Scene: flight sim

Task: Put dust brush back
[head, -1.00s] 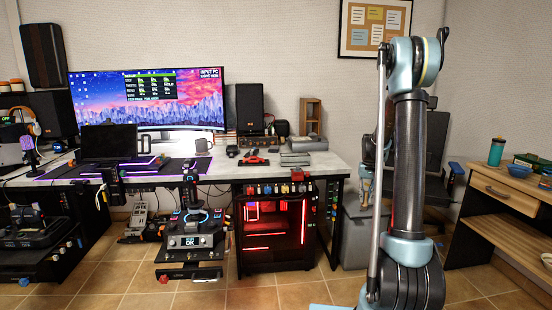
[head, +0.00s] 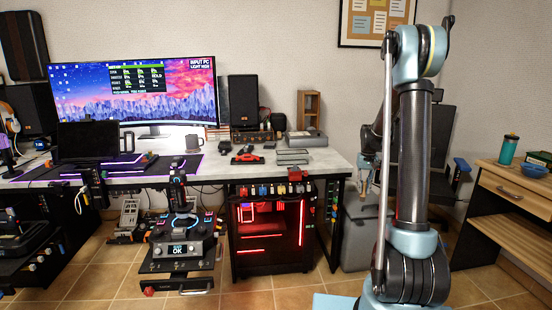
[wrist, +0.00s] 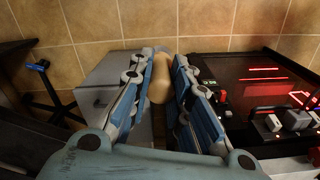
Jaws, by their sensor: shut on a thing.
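My gripper (wrist: 162,95) is shut on a rounded, tan handle (wrist: 160,82) in the wrist view. It looks like the dust brush's handle. The brush's other end is hidden between the blue finger pads. In the head view my gripper (head: 368,168) is small and partly hidden behind my own arm, just right of the desk's right end. It is above the grey cabinet, clear of the desk top.
The desk (head: 325,160) holds a monitor, speakers, a red model car (head: 247,158) and a small wooden shelf (head: 309,110). A PC tower (head: 272,230) stands below. A grey cabinet (head: 360,240) and a chair are behind my arm. A wooden side desk (head: 515,190) is at right.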

